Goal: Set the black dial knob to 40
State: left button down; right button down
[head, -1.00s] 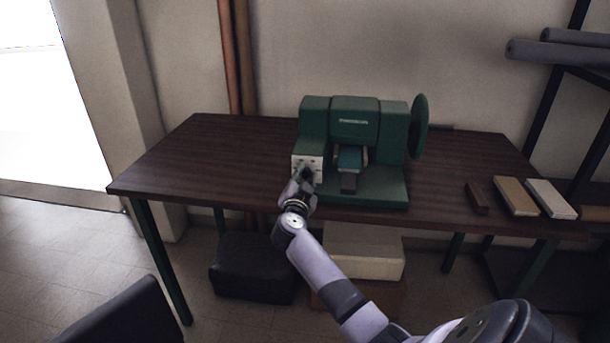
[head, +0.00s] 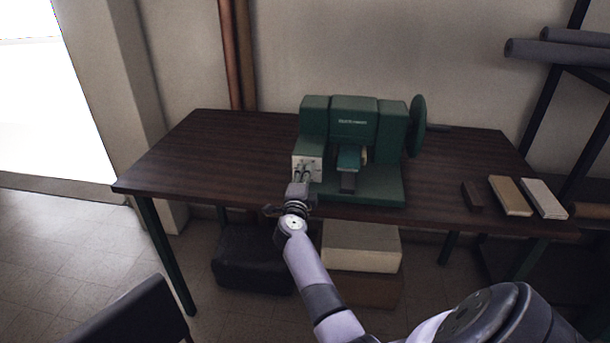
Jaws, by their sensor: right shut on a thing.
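A green machine (head: 352,128) stands on the dark wooden table, with a pale control panel (head: 307,163) on its front left. My right gripper (head: 303,173) is at this panel, its fingers pointing at the panel face and shut on a small part there. The black dial knob is not clearly visible; the fingers cover that spot, and its setting cannot be read. My left gripper is not in view.
The table (head: 220,150) is bare left of the machine. A dark block (head: 472,196), a tan block (head: 510,195) and a pale block (head: 543,198) lie at its right end. A round green wheel (head: 417,125) juts from the machine's right side.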

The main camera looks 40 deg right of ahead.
jog(key=m, duration=0.5)
jog(key=shift+f+m, duration=0.1)
jog(key=shift+m, duration=0.2)
jog(key=m, duration=0.2)
jog(key=shift+m+b, duration=0.85)
jog(key=shift+m, duration=1.55)
jog(key=c, duration=1.3)
grip_release()
notch_tip(320, 180, up, 10)
